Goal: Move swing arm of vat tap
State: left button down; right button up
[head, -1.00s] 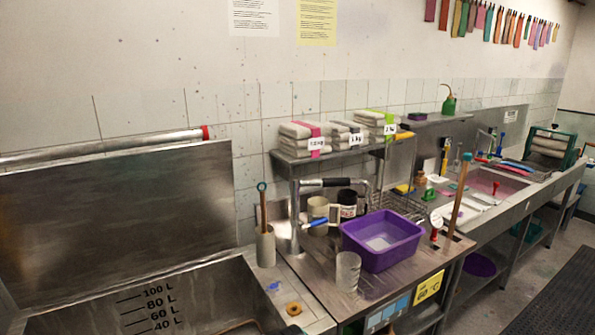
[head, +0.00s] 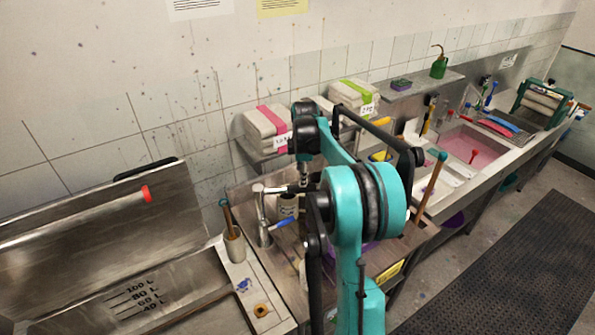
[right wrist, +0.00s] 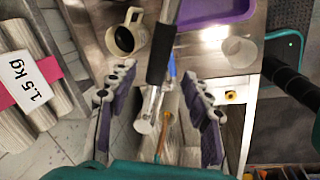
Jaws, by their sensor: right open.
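The vat tap (head: 262,215) stands on the bench right of the vat, with a blue lever (head: 282,223). Its metal swing arm (head: 273,188) points right over the bench and passes behind my right arm. In the right wrist view the swing arm's black sleeve (right wrist: 161,55) runs down the middle to a metal end. My right gripper (right wrist: 158,98) is open, its purple-padded fingers on either side of the swing arm, with gaps on both sides. In the head view my right arm hides much of the gripper and sleeve. My left gripper is not in view.
The steel vat (head: 190,310) with litre marks lies at lower left. A cup holding a stick (head: 234,245) stands beside the tap. A mug (right wrist: 125,38), purple tub (right wrist: 215,8) and clear beaker (right wrist: 239,50) are close by. Wrapped bundles (head: 265,130) sit on the shelf behind.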

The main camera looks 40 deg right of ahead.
jog(key=f, duration=0.5)
jog(key=w+d+f, duration=0.1)
jog(key=f, duration=0.1)
jog(key=shift+w+d+f, duration=0.1)
jog(key=shift+f, duration=0.2)
grip_shut()
